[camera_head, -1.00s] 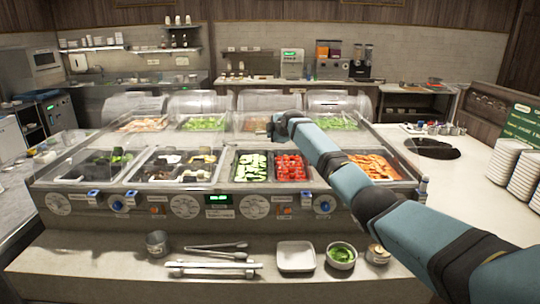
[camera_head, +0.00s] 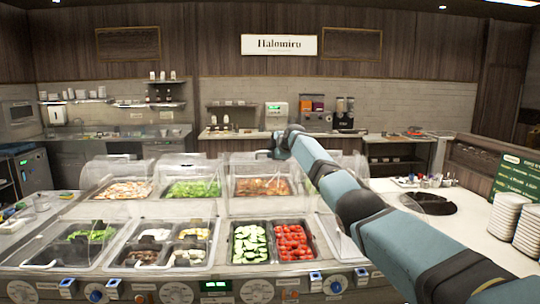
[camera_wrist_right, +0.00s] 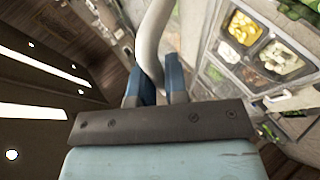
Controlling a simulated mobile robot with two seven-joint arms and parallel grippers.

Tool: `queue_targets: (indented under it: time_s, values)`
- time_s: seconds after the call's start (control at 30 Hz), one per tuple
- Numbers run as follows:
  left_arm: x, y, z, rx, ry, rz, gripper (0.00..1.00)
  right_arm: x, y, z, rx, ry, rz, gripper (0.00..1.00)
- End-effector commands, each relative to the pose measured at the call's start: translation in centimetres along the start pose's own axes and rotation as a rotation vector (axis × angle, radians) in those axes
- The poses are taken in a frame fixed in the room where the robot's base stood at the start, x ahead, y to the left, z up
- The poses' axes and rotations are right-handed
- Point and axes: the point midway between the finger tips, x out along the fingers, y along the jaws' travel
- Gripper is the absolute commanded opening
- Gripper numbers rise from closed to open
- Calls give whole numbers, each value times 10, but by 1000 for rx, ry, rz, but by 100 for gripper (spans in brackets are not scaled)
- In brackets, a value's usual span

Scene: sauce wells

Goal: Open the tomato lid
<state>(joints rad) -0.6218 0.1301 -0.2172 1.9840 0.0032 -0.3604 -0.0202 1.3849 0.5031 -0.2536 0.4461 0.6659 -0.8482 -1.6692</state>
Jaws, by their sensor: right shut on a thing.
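A back-row well (camera_head: 262,187) holds reddish-orange food that looks like tomato. A clear curved lid (camera_head: 245,165) is raised at its back edge, leaving the food in view. My right gripper (camera_head: 278,150) is above the back of this well, at the top of the lid. In the right wrist view its blue fingers (camera_wrist_right: 155,88) are shut on a pale curved bar (camera_wrist_right: 150,45), which appears to be the lid's handle. The fingertips are small and partly hidden in the head view. My left gripper is not in view.
Other back wells hold lettuce (camera_head: 192,188) and brownish pieces (camera_head: 122,189), with clear lids behind them. Front wells hold cucumber (camera_head: 249,244) and red tomatoes (camera_head: 291,242). Stacked plates (camera_head: 507,215) stand on the right counter. My right arm covers the right-hand wells.

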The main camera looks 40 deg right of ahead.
Motion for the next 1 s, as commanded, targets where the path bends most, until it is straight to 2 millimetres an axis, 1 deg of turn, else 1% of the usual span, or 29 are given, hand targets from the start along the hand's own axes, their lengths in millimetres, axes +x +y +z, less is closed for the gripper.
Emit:
queue_targets:
  time_s: [0.4,0.43,0.47,0.83,1.0]
  values:
    - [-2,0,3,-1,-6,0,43,0,-1,1,2,0,-2,0]
    - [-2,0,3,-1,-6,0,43,0,-1,1,2,0,-2,16]
    - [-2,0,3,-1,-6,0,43,0,-1,1,2,0,-2,23]
    - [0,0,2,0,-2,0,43,-2,0,1,0,0,0,23]
    - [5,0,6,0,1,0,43,-12,-1,3,-1,0,2,23]
